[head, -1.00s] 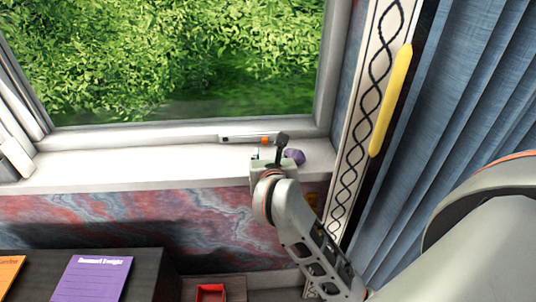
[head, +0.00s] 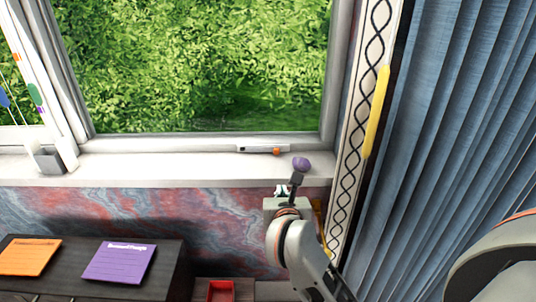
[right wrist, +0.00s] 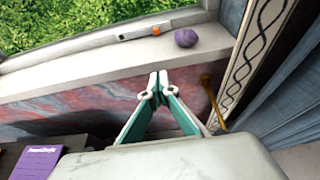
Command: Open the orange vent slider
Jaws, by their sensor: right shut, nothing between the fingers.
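The orange vent slider (head: 277,151) is a small orange knob near the right end of a narrow grey-white vent strip (head: 252,149) at the bottom of the window frame. My left gripper is out of view.
A purple rounded object (head: 301,164) sits on the windowsill (head: 200,171), right of the slider. A patterned strip (head: 372,70) and blue curtain (head: 450,120) border the right side. A dark desk unit (head: 165,262) with orange and purple cards stands lower left, near a red tray (head: 220,291).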

